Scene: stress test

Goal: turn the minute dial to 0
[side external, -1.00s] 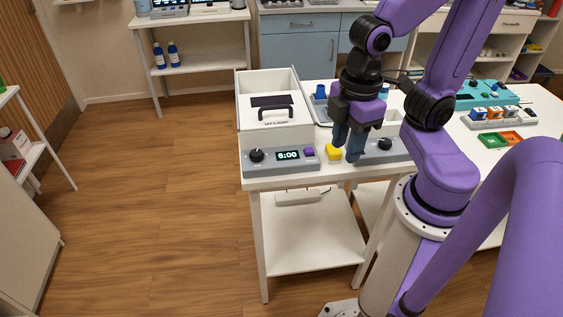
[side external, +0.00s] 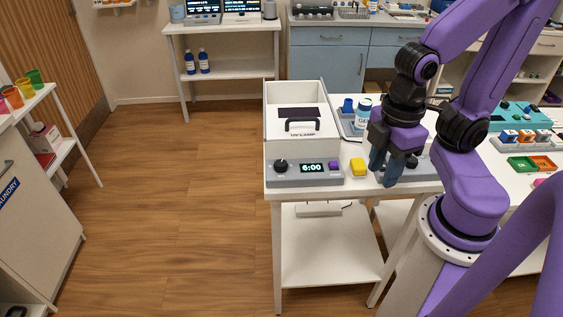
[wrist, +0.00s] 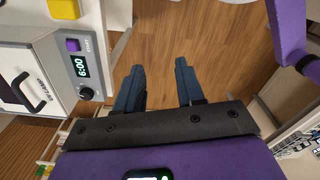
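The lamp box (side external: 302,120) has a grey panel along its front. On the panel sit a black dial (side external: 281,166), a display (side external: 312,168) reading 6:00 and a purple button (side external: 334,166). In the wrist view the dial (wrist: 86,94), display (wrist: 80,66) and button (wrist: 72,45) lie at the left. My gripper (side external: 381,178) is to the right of this panel, past the yellow block (side external: 357,166). It points down and touches no dial in view. In the wrist view my gripper (wrist: 159,70) has its two blue fingers apart with nothing between them.
A second grey panel with a black knob (side external: 411,161) is partly hidden behind my gripper. A white bottle (side external: 363,108) stands behind it. The white table's front edge (side external: 300,195) runs below the panels. Coloured trays (side external: 530,163) lie farther right.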

